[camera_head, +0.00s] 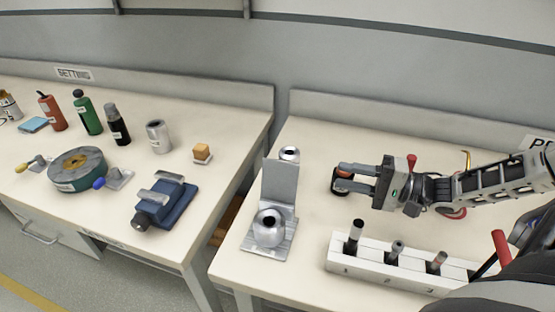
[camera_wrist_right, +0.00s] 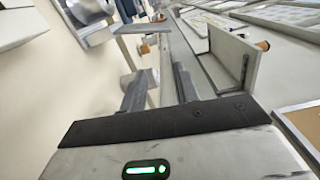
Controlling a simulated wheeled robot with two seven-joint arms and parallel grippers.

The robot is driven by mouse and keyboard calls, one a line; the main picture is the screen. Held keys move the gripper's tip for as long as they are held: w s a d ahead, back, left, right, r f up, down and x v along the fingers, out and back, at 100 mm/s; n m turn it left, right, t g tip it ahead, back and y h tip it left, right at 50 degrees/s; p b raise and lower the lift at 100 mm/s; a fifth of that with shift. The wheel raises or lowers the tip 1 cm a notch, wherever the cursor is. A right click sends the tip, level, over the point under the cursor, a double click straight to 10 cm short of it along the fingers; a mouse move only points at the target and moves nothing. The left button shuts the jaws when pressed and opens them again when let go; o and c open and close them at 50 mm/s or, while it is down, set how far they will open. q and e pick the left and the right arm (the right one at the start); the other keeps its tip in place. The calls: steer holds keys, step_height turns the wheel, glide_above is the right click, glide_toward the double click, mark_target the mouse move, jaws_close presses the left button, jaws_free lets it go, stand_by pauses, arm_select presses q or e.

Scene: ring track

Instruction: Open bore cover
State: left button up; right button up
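A silver ball with a dark round bore (camera_head: 268,228) sits on a grey base plate on the right bench. A flat grey plate (camera_head: 280,182) stands upright just behind the ball; it looks like the bore cover, though I cannot be sure. My right gripper (camera_head: 342,178) is right of the plate, apart from it, with its fingers pointing left. In the right wrist view the two dark fingers (camera_wrist_right: 160,88) are apart, with no clear object held between them. A small black and orange thing shows at the fingertips in the head view; I cannot tell whether they touch it. My left gripper is out of view.
A white numbered rack (camera_head: 375,272) with several upright pins stands at the front right. A second small silver ball (camera_head: 290,153) is behind the plate. The left bench holds a round grey fixture (camera_head: 78,170), a blue vise (camera_head: 166,203) and several bottles. A gap separates the benches.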

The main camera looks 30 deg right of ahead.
mark_target(279, 163)
steer(key=x, duration=1.5)
steer(key=shift+w+a, duration=0.15)
steer(key=shift+w, duration=0.1)
jaws_close()
